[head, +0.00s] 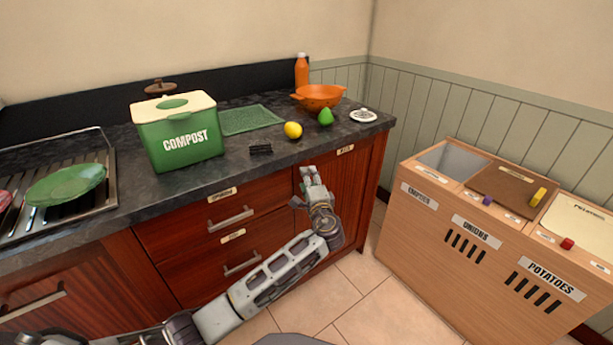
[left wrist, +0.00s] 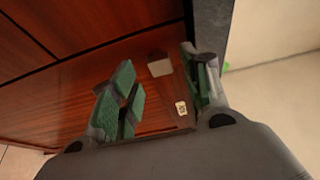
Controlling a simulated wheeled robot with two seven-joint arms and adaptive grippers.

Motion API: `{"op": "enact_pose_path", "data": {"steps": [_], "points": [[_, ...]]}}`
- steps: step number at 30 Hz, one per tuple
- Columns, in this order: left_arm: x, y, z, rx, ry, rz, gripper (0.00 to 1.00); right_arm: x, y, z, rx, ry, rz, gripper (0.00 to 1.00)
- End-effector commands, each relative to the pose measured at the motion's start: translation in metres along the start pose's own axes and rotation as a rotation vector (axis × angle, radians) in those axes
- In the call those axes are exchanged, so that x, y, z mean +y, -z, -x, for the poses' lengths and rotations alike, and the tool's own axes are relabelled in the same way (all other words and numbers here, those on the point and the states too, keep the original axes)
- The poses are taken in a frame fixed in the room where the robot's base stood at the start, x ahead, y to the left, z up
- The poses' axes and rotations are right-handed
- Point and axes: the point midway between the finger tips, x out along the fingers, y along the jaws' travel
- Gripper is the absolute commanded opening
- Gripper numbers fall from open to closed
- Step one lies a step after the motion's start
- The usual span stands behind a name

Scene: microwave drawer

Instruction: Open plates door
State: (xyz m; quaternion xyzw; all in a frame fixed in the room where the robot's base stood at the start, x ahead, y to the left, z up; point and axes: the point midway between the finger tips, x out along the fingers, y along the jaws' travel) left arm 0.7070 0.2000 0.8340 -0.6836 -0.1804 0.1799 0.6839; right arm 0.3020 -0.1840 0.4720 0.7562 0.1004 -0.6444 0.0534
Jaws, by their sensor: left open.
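A dark red wooden cabinet door (head: 361,180) is under the right end of the counter, with a small pale label (head: 345,149) at its top. The label is too small to read for sure. My left gripper (head: 308,184) is in front of this door's upper left part. In the left wrist view my left gripper (left wrist: 160,85) is open, with green pads apart and red wood behind them. A pale square patch (left wrist: 160,67) shows between the fingers; I cannot tell if it is a handle. I see no contact. My right gripper is out of view.
Drawers with bar handles (head: 232,217) are left of the door, and another cabinet door (head: 45,300) is at lower left. A compost box (head: 178,135), lemon (head: 293,130) and orange colander (head: 318,96) stand on the counter. A wooden vegetable bin (head: 450,225) stands at right, across open tiled floor.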

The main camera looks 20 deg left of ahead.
Motion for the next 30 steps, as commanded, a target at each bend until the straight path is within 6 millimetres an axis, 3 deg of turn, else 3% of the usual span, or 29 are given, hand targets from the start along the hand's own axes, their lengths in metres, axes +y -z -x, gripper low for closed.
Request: {"op": "enact_pose_path", "data": {"steps": [9, 22, 30], "points": [[0.000, 0.000, -0.029, -0.001, 0.000, 0.000, 0.46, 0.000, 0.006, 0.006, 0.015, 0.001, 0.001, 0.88], [0.000, 0.000, -0.035, 0.000, -0.001, 0.000, 0.46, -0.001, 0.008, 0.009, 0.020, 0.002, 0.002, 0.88], [0.000, 0.000, -0.035, 0.000, -0.001, 0.000, 0.13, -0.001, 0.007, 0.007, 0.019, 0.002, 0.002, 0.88]]}}
